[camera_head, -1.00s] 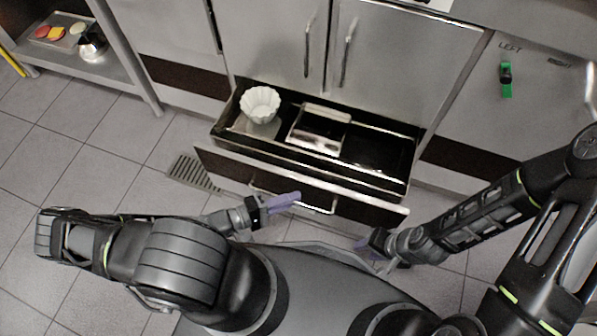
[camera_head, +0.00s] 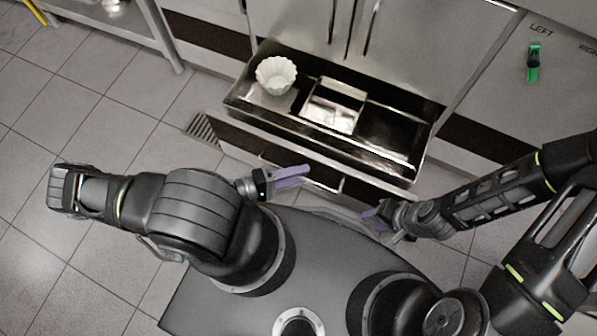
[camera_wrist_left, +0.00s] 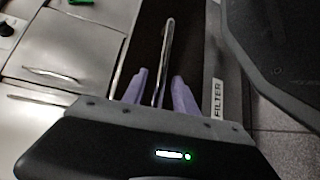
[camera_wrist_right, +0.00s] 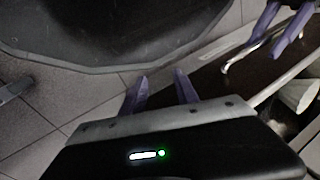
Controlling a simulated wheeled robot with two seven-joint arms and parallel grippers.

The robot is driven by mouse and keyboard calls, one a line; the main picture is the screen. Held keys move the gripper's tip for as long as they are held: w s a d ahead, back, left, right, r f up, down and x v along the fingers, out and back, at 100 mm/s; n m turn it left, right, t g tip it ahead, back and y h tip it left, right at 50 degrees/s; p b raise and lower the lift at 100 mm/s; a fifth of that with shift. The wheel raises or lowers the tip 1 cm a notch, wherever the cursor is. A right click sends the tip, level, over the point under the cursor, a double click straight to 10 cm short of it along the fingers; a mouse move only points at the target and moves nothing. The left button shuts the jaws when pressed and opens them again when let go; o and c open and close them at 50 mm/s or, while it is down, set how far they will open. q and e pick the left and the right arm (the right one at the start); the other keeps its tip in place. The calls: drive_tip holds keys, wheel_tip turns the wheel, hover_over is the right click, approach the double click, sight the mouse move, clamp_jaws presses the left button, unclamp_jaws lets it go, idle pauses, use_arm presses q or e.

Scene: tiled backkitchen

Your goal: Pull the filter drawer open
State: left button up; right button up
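The filter drawer (camera_head: 240,130) stands pulled out below the cabinet in the head view, its inside showing. Its front is dark with a pale top edge; the FILTER label (camera_wrist_left: 217,100) shows in the left wrist view. A metal bar handle (camera_wrist_left: 167,45) runs along the front. My left gripper (camera_head: 290,176) is at the handle, its two purple fingers on either side of the bar with visible gaps. The right wrist view also shows these fingers apart. My right gripper (camera_wrist_right: 160,85) is open and empty, low beside my base, right of the handle.
Inside the drawer are a white fluted cup (camera_head: 276,75) and a metal box (camera_head: 333,108); its right part looks empty. Cabinet doors (camera_head: 420,45) are above. A green-handled part (camera_head: 533,62) is on the right panel. A floor grate (camera_head: 200,129) and bare tiles lie left.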

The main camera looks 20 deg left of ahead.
use_arm(q)
drive_tip(key=p+v, duration=0.1)
drive_tip(key=v, duration=0.6)
drive_tip(key=shift+s+a, duration=0.25)
drive_tip(key=shift+a, duration=0.05)
idle(0.5)
